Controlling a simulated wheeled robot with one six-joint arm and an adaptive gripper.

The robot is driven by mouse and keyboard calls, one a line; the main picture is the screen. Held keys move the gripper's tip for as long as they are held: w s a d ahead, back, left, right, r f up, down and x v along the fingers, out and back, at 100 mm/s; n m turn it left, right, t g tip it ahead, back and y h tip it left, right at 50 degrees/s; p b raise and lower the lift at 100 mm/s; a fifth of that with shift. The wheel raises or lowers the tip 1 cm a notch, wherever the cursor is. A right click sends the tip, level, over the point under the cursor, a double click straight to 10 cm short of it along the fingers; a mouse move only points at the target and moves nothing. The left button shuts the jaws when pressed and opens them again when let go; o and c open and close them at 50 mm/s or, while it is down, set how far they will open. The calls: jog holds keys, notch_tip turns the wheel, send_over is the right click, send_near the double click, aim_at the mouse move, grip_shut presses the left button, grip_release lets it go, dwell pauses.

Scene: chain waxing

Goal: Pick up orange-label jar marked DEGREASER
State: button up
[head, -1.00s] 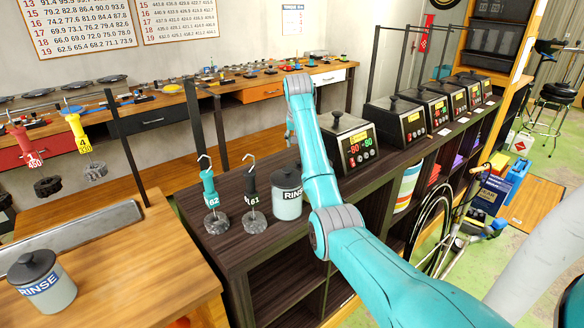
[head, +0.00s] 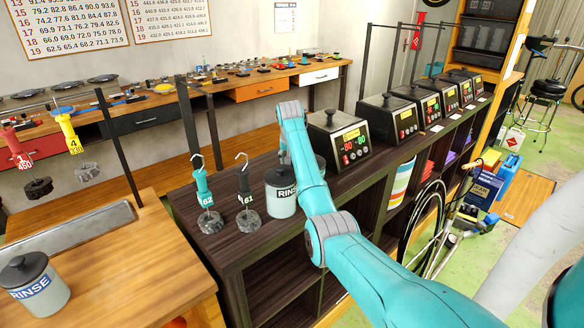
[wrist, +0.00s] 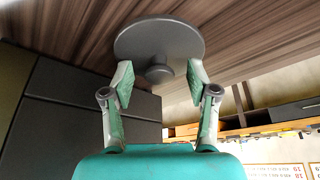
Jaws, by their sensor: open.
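No orange label and no DEGREASER marking shows in either view. In the wrist view, a dark round jar lid (wrist: 185,40) with a knob lies just beyond my gripper (wrist: 160,75). My fingers are spread apart, one on each side of the knob, with nothing held. That jar's label is hidden in the wrist view. In the head view my teal arm hides my gripper. A sliver of a grey-dark object (head: 320,163) shows behind the arm, too covered to identify. A grey jar labelled RINSE (head: 283,203) stands left of the arm on the dark shelf unit (head: 222,245).
Two weighted hooks, one teal (head: 204,190) and one black (head: 245,187), stand left of the RINSE jar. Heater boxes (head: 337,140) line the shelf to the right. Another RINSE jar (head: 40,290) is on the wooden bench (head: 120,280).

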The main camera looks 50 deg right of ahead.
grip_shut()
jog(key=shift+r, duration=0.15)
notch_tip(320, 180, up, 10)
dwell(0.5)
